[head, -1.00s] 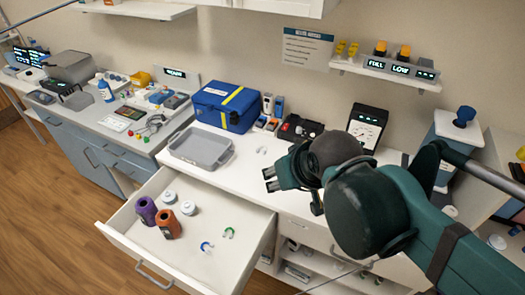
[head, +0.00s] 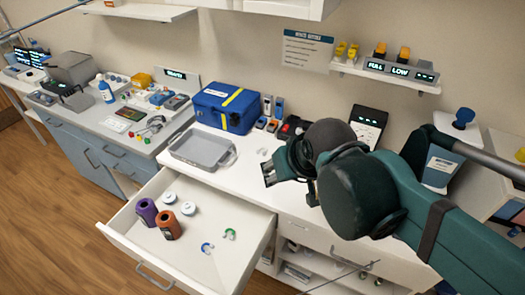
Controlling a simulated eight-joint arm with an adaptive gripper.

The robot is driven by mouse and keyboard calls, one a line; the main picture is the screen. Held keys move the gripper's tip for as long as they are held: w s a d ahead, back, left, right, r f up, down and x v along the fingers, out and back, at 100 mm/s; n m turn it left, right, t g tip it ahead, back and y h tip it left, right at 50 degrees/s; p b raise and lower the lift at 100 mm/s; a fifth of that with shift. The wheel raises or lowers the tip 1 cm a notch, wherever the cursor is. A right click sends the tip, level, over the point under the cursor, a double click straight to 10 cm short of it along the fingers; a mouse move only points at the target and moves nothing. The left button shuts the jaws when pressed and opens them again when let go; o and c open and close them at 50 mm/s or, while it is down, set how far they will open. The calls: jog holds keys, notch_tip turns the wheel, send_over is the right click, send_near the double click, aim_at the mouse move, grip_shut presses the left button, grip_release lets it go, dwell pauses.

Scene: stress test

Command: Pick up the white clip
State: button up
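A small, pale, curved piece that looks like the white clip (head: 262,152) lies on the white counter, between the grey tray and my gripper. My gripper (head: 267,176) is above the counter's front part, a little to the front and right of that piece. Its two fingers point left, stand apart and have nothing visible between them. A blue-and-white clip (head: 207,248) and a green-and-white clip (head: 230,234) lie in the open drawer (head: 150,255) below.
The grey tray (head: 185,160) and blue case (head: 226,107) stand left of the pale piece. Purple (head: 147,211) and orange (head: 168,224) containers and two white-lidded jars are in the drawer. A dial device (head: 368,125) stands behind my arm.

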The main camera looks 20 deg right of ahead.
jog(key=w+d+r+m+g+p, duration=0.1)
jog(key=w+r+m+g+p, duration=0.15)
jog(key=w, duration=0.65)
jog(key=m+g+p, duration=0.4)
jog(key=m+p, duration=0.2)
jog(key=p, duration=0.3)
send_over(262, 150)
notch_tip(262, 150, down, 14)
jog(key=shift+f, duration=0.2)
jog(key=shift+f, duration=1.3)
jog(key=shift+f, duration=2.6)
